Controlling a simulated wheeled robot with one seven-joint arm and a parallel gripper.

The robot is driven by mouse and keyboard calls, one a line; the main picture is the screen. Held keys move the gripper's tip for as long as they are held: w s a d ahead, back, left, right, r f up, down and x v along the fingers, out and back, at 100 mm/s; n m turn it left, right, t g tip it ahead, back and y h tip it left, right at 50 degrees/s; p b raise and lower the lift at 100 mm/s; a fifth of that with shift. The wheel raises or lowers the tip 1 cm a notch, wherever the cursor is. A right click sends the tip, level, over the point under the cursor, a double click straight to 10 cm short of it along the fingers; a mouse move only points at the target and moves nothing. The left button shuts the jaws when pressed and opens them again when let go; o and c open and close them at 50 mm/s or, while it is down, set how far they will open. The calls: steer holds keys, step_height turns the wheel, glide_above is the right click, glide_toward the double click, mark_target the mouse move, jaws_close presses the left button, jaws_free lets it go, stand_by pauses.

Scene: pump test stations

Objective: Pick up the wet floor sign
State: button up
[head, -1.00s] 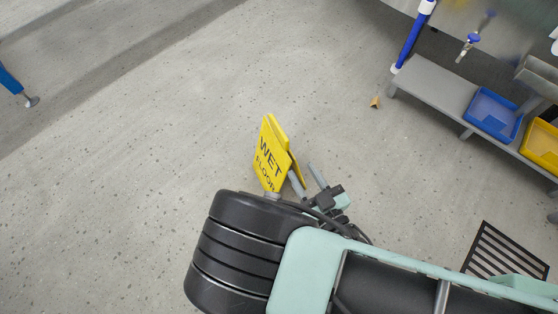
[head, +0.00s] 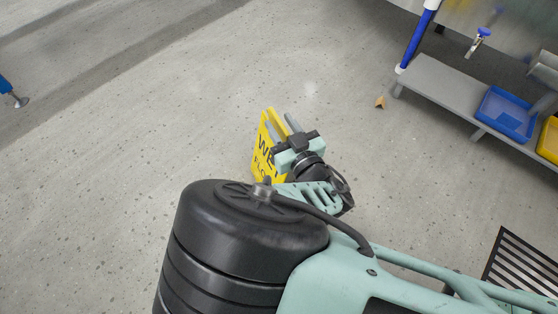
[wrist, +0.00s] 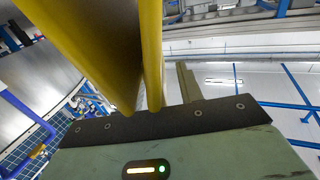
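The yellow wet floor sign (head: 262,142) stands on the floor in the middle of the head view, with black "WET FLOOR" lettering partly covered by my arm. My gripper (head: 281,123) is at the sign's right side, its fingers apart near the upper part of the panels. In the wrist view two yellow panels of the sign (wrist: 95,45) rise close in front of the gripper's dark front edge. One grey finger (wrist: 187,82) shows to the right of the panels; the other is hidden behind the yellow. I cannot tell whether the fingers touch the sign.
A grey low shelf (head: 440,90) with a blue bin (head: 505,112) and a yellow bin (head: 549,142) stands at the right. A small orange-brown piece (head: 380,102) lies on the floor. A striped floor grate (head: 515,262) is at lower right. Floor left of the sign is clear.

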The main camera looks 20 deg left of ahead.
steer(key=shift+w+a, duration=0.45)
steer(key=shift+a, duration=0.1)
jaws_close()
stand_by(1.0)
